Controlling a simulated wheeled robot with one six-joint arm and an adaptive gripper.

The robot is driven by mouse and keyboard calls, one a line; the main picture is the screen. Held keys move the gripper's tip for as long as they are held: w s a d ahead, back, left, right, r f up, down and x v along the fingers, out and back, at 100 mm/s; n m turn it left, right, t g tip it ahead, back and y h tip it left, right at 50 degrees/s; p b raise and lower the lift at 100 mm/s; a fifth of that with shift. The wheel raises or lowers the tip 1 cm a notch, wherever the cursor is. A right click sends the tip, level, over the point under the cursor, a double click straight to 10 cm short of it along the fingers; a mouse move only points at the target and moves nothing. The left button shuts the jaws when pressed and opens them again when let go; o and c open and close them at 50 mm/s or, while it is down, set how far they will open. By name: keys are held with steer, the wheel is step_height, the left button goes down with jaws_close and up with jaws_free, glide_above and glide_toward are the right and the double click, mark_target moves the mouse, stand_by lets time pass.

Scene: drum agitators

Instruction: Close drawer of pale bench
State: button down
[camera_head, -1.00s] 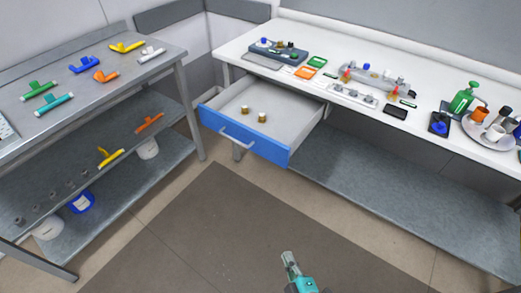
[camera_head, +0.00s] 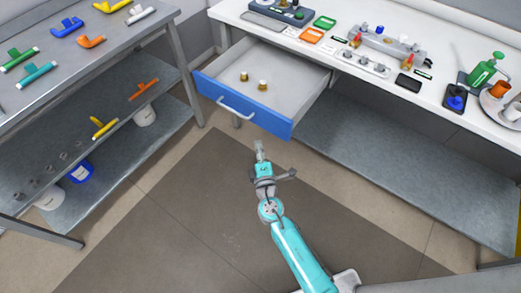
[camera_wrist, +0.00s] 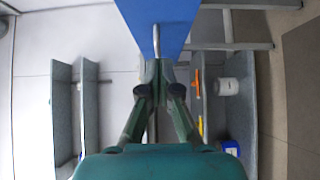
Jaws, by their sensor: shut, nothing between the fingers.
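The drawer of the pale bench has a blue front (camera_head: 246,108) with a light bar handle (camera_head: 236,108). It is pulled out, and its grey inside holds two small brass-coloured parts (camera_head: 254,81). The pale bench top (camera_head: 342,55) is behind it. My gripper (camera_head: 259,146) is shut and empty, below and in front of the drawer front in the head view. In the wrist view my gripper (camera_wrist: 158,64) points at the blue front (camera_wrist: 153,22), its tips close to the handle (camera_wrist: 156,40). I cannot tell whether they touch.
A grey shelf rack (camera_head: 88,67) with coloured pipe fittings stands at the left, its leg near the drawer. The bench has a grey lower shelf (camera_head: 385,155) at the right. Dark floor mat (camera_head: 190,215) is clear around my arm.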

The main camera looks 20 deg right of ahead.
mark_target(261, 118)
steer(key=w+d, duration=0.1)
steer(key=w, duration=0.1)
steer(key=w+d, duration=0.1)
steer(key=w, duration=0.2)
steer(key=w+d, duration=0.1)
steer(key=w, duration=0.1)
steer(key=shift+w+d, duration=0.1)
steer(key=shift+w, duration=0.1)
steer(key=shift+w+d, duration=0.35)
steer(key=shift+d, duration=0.15)
